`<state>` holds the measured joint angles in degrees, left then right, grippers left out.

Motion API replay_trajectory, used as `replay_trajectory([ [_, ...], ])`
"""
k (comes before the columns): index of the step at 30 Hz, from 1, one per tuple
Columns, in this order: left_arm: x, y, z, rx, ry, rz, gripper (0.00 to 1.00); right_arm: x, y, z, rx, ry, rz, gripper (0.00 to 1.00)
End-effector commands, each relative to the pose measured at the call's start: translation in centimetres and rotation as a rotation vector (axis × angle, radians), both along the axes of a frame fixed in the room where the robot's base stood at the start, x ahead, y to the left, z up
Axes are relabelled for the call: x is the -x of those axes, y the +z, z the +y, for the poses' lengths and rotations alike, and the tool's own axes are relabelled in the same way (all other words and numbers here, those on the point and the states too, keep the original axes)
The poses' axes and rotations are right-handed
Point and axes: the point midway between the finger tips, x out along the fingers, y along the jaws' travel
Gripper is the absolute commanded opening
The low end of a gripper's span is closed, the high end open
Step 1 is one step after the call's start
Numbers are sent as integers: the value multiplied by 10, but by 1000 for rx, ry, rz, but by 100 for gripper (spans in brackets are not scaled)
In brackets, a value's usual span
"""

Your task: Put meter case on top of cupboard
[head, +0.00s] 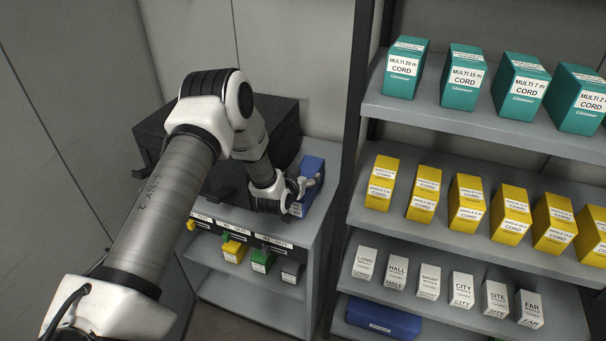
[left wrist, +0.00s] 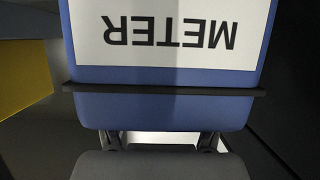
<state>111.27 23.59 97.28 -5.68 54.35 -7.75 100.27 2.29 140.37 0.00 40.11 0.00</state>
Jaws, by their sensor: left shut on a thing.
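The meter case is a blue box (head: 313,170) with a white label, at the right end of the grey cupboard's top (head: 318,222). My left gripper (head: 299,188) is shut on it, with the arm reaching over from the left. I cannot tell whether the case touches the top or hangs just above it. In the left wrist view the case (left wrist: 160,108) fills the middle, its METER label upside down and a dark band across it. My right gripper is out of view.
A large black case (head: 215,140) stands on the cupboard, left of the meter case. The cupboard's front holds yellow, green and grey boxes (head: 234,250). A rack (head: 440,238) with teal, yellow and white boxes stands close on the right. Another blue case (head: 382,318) lies low in it.

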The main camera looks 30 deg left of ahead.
Motion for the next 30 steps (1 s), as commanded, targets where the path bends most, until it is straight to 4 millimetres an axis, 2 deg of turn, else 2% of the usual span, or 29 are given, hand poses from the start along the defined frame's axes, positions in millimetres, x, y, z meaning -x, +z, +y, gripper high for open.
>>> replay_trajectory([
  [6, 0, -3, 0, -1, 0, -3, 10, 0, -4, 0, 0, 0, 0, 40],
  [7, 0, -4, 0, 0, 0, 0, 74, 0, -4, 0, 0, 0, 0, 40],
  [9, 0, -3, 0, 0, 0, 0, 95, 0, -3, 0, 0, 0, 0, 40],
  [21, 1, 3, 0, 1, 0, 0, 95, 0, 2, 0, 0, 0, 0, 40],
  [26, 26, 10, -6, 4, 2, 1, 95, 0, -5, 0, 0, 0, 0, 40],
  [30, 60, 25, -15, 6, 2, 1, 95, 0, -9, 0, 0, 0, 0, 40],
])
